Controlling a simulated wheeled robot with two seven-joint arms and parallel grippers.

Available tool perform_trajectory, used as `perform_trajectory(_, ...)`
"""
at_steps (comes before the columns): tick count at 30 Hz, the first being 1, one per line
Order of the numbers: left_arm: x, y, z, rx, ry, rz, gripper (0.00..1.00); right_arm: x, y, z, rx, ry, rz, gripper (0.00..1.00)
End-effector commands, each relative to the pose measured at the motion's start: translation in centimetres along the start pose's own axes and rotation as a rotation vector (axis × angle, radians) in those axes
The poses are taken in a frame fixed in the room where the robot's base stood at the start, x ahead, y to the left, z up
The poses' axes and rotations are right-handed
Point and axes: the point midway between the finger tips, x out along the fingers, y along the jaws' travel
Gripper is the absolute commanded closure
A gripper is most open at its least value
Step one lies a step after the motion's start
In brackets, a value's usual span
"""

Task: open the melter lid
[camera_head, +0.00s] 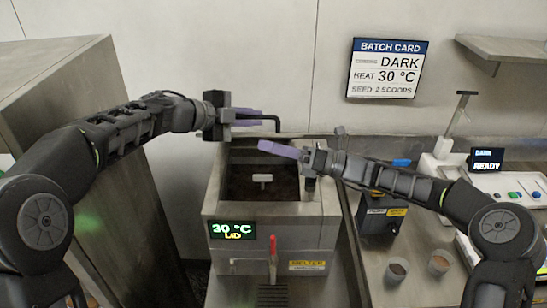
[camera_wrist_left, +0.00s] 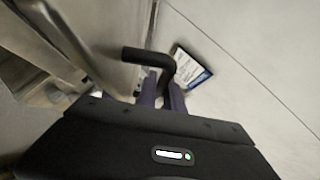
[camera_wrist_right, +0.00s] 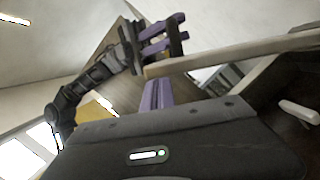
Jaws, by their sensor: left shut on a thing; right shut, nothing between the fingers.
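The melter (camera_head: 265,205) is a steel box in the middle of the head view. Its top is open onto a dark interior with a small pale T-shaped piece (camera_head: 262,179) inside. A black bent handle (camera_head: 268,118) is above its back edge. My left gripper (camera_head: 248,117) is shut on this handle, which also shows between the purple fingers in the left wrist view (camera_wrist_left: 146,56). The lid panel is hard to make out; it seems raised, edge-on at the back. My right gripper (camera_head: 276,149) is shut and empty over the rear of the opening, below the left gripper.
A black box (camera_head: 380,215) and two small cups (camera_head: 397,269) stand to the right. A tall steel cabinet (camera_head: 95,150) stands close on the left.

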Motion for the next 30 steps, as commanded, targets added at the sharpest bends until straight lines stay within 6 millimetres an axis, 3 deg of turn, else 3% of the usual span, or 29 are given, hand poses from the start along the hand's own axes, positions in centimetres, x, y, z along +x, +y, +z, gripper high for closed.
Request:
perform_trajectory(10,0.0,-0.1,0.1,0.000,-0.003,-0.002,1.00,0.1,0.0,0.2,0.000,0.000,0.000,1.00)
perform_trajectory(16,0.0,0.0,0.1,-0.001,-0.002,0.000,1.00,0.5,0.1,2.2,-0.002,-0.003,-0.001,1.00)
perform_trajectory(23,0.1,0.5,-0.1,-0.002,0.004,0.010,1.00,0.5,0.1,2.6,-0.005,-0.009,-0.005,1.00)
perform_trajectory(24,0.1,0.5,-0.1,-0.002,0.004,0.011,0.86,0.5,0.1,2.7,-0.005,-0.009,-0.005,1.00)
perform_trajectory(30,0.2,0.6,0.0,-0.001,0.004,0.013,0.69,0.5,0.2,2.7,-0.007,-0.009,-0.004,1.00)
